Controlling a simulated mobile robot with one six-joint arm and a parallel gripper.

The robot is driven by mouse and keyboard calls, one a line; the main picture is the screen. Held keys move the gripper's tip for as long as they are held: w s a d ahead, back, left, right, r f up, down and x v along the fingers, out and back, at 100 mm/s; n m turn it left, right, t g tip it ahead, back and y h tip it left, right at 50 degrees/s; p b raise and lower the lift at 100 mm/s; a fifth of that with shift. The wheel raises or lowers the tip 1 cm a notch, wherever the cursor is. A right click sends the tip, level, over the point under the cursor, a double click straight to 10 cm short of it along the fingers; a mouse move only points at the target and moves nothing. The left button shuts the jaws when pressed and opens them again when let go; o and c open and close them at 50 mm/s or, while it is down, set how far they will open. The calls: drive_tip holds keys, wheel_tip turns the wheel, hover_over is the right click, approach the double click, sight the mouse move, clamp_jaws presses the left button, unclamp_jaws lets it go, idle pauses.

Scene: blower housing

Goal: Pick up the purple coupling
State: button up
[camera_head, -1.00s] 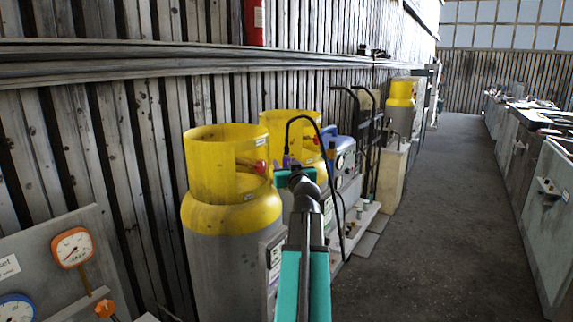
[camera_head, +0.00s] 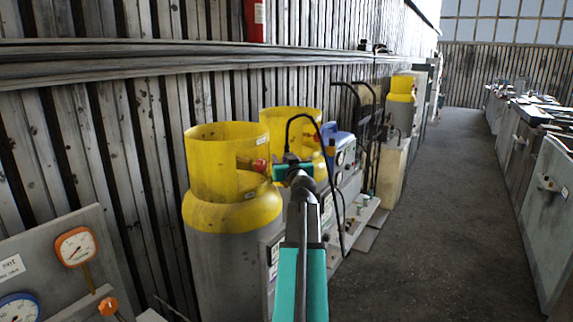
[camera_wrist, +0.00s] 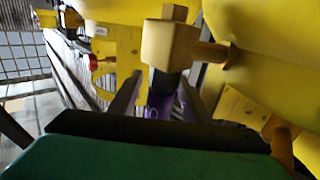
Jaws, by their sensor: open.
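The purple coupling (camera_wrist: 160,101) shows in the wrist view as a short upright purple piece with pale markings, below a tan valve block (camera_wrist: 170,45). My gripper (camera_wrist: 157,92) is open, with one dark finger on each side of the coupling. I cannot tell whether either finger touches it. The coupling's lower part is hidden behind the gripper body. In the head view, my gripper (camera_head: 292,164) is in front of the yellow-topped cylinders, and I cannot make out the coupling there.
A large grey cylinder with a yellow collar (camera_head: 225,160) stands left of my arm, a second yellow collar (camera_head: 290,125) behind it. A black hose (camera_head: 330,180) loops just right of my gripper. A gauge panel (camera_head: 55,265) is at lower left. The right-hand floor (camera_head: 440,200) is clear.

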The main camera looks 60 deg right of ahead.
clamp_jaws()
drive_tip(key=shift+r, duration=0.1)
drive_tip(key=s+a+r+b, duration=0.2)
drive_tip(key=s+b, duration=0.1)
drive_tip(key=s, duration=0.4)
drive_tip(key=s+a+r+b, duration=0.2)
drive_tip(key=s+b, duration=0.1)
drive_tip(key=s, duration=0.5)
drive_tip(key=shift+s+a+r, duration=0.15)
drive_tip(key=shift+a+r, duration=0.25)
idle(1.1)
